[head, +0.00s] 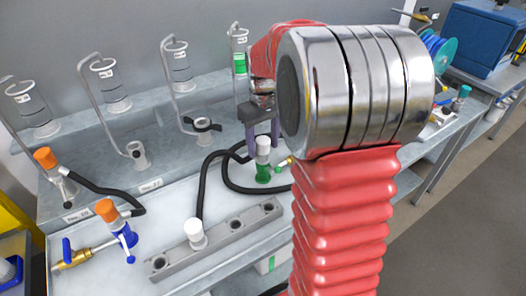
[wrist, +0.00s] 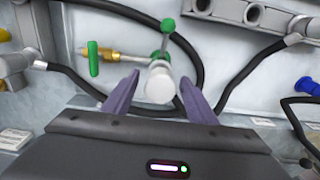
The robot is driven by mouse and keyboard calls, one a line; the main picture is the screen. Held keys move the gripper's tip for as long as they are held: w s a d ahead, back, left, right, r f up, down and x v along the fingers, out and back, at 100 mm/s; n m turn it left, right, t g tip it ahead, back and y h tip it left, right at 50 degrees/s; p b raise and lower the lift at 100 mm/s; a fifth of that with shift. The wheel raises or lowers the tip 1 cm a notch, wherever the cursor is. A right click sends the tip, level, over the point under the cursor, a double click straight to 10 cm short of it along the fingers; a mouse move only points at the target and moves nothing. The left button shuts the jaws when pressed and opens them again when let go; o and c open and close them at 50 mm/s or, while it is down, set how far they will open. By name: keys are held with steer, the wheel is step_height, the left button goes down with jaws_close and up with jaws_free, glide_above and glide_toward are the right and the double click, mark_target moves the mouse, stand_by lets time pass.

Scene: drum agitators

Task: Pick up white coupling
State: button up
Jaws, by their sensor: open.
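A white coupling (head: 263,146) stands upright on a green valve body (head: 263,174) on the bench in the head view. In the wrist view the white coupling (wrist: 160,86) shows between the two purple fingers, with gaps on both sides. My gripper (head: 262,133) is open and points down at it, also seen in the wrist view (wrist: 158,80). Whether the fingertips are level with the coupling is hard to tell. A second white coupling (head: 195,231) sits in a grey bar with holes (head: 218,242), nearer and to the left.
Black hoses (head: 204,180) curl close around the green valve, which has a green handle (wrist: 93,58). Two orange couplings (head: 45,157) (head: 105,210) stand at the left. Bent metal agitator stands (head: 137,153) line the back. Bare bench lies left of the hose.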

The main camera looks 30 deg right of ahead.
steer(key=c, duration=1.3)
step_height(320, 180, up, 10)
stand_by(0.4)
stand_by(0.4)
